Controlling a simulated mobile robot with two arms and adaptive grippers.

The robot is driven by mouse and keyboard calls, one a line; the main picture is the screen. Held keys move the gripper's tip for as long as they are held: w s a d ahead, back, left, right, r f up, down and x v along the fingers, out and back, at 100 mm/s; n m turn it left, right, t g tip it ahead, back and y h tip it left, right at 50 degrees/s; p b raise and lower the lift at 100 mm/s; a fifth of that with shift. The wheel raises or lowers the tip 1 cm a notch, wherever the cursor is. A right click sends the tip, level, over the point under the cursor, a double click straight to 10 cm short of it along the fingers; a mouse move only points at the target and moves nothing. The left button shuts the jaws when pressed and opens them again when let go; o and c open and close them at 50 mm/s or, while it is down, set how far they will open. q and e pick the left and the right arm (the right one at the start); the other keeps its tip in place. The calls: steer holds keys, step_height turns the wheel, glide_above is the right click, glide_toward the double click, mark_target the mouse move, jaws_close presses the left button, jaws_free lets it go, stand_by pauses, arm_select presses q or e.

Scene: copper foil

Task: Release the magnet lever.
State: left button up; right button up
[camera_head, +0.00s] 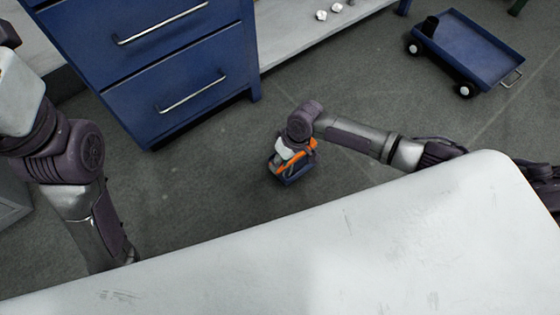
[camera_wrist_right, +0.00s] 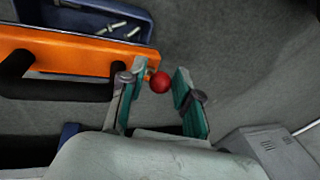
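An orange tool (camera_head: 283,168) shows beside my right gripper (camera_head: 283,150) in the head view, over a small dark blue bin (camera_head: 297,179). The right wrist view shows the orange body (camera_wrist_right: 70,58) with a black handle (camera_wrist_right: 50,90) and a red ball knob (camera_wrist_right: 160,83) at its right end. My right gripper (camera_wrist_right: 160,75) is open there, its teal-padded fingers on either side of the red knob. A gap shows between the knob and the right finger; contact with the left finger cannot be told. My left gripper is hidden below the table edge.
A white table (camera_head: 370,250) fills the foreground. A blue drawer cabinet (camera_head: 160,65) stands at the upper left, a blue cart (camera_head: 470,45) at the upper right. The bin in the wrist view (camera_wrist_right: 75,22) holds shiny metal pieces. Open grey floor surrounds the bin.

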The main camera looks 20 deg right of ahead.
steer(key=v, duration=1.1)
steer(key=shift+r, duration=0.35)
steer(key=shift+d, duration=0.15)
